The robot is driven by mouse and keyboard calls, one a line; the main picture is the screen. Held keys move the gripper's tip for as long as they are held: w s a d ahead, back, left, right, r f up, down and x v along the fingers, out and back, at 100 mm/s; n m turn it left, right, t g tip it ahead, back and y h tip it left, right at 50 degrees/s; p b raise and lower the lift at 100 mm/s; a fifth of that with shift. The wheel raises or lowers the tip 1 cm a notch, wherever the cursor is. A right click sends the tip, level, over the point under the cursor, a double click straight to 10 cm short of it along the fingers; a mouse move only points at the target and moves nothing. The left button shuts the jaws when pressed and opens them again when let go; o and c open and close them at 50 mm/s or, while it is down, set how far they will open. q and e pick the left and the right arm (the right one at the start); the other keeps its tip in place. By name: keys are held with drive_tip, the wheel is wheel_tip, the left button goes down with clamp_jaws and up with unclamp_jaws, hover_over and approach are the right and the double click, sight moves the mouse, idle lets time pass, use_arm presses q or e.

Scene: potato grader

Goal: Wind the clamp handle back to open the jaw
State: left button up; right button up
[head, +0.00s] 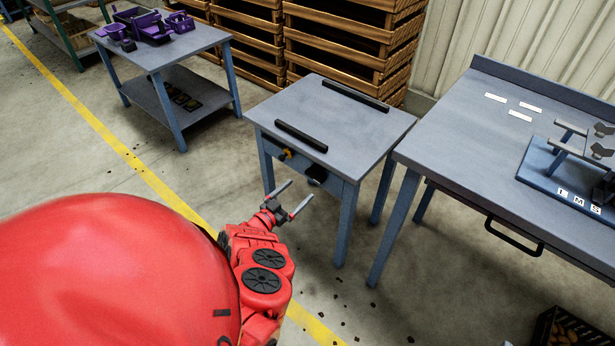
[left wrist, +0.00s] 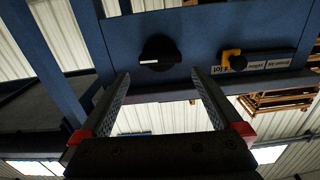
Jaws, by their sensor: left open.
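A small grey-topped table (head: 345,100) with blue legs stands ahead, with two parallel black bars, a near one (head: 301,136) and a far one (head: 356,96), lying apart on its top. A round black knob (head: 316,174) sits on its front panel; in the left wrist view the knob (left wrist: 158,53) carries a white mark. A yellow and black part (head: 285,154) is beside it, also in the left wrist view (left wrist: 232,60). I cannot tell which turns the clamp. My left gripper (head: 301,189) is open and empty in front of the panel, apart from the knob, which shows between its fingers (left wrist: 162,73).
A larger bench (head: 470,130) with a blue board (head: 542,172) stands right, a crate (head: 566,330) below it. A table with purple parts (head: 150,25) stands left. Wooden crates (head: 345,40) are stacked behind. Floor around the small table's front is mostly free.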

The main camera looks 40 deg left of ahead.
use_arm(q)
drive_tip(key=s+p, duration=0.1)
drive_tip(key=s, duration=0.8)
drive_tip(key=shift+s+a, duration=0.35)
